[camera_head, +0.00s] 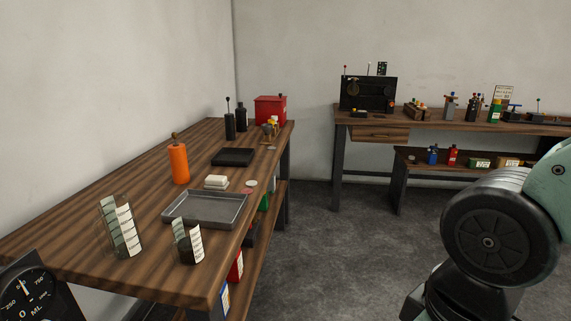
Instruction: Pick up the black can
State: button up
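Two dark upright containers stand near the far end of the left wooden workbench (60,245). The nearer one is a black can-like container (230,126) with a thin stem and small knob on top. The other is a dark container (242,117) just right of and behind it. I cannot tell which of them is the black can. My gripper is not in view; only green and black links of my arm show at the lower right, well away from the containers.
The left bench also holds an orange bottle (180,164), a grey tray (206,223), a black tray (233,163), a red box (270,110) and two glass vessels with paper strips. Another bench (350,117) stands along the back wall. Grey floor (320,250) between is clear.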

aim_at(241, 118)
jog(key=i, duration=1.95)
jog(key=i+u, duration=0.15)
jog(key=i, duration=0.3)
jog(key=i+l+u, duration=0.15)
jog(key=i, duration=0.3)
jog(key=i+l+u, duration=0.15)
jog(key=i, duration=0.3)
jog(key=i+l+u, duration=0.15)
jog(key=i, duration=0.25)
jog(key=i+l+u, duration=0.7)
jog(key=i+j, duration=0.05)
